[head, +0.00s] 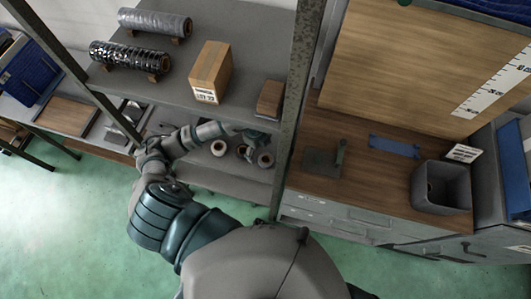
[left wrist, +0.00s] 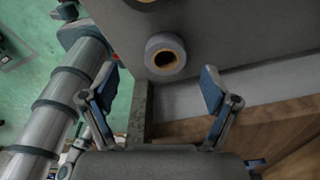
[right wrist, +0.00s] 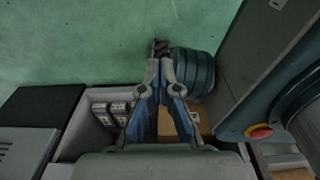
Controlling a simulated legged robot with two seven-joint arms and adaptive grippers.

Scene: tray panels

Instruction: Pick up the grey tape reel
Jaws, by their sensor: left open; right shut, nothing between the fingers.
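A grey tape reel (left wrist: 152,66) with a tan core sits on the grey shelf in the left wrist view, ahead of and between my left fingers. My left gripper (left wrist: 160,72) is open, with nothing held between its fingers. In the head view my left gripper (head: 256,138) reaches over the lower shelf, close to several small reels; the rightmost reel (head: 266,160) is nearest to it. Which of these is the grey one is hard to tell there. My right gripper (right wrist: 160,52) is shut and empty, over the green floor in the right wrist view.
A shelf post (head: 297,100) stands just right of the reels. The upper shelf (head: 150,95) holds a cardboard box (head: 210,70) and wrapped rolls (head: 130,57). A wooden bench with a grey bin (head: 441,187) is at right. A box (right wrist: 170,122) lies below my right gripper.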

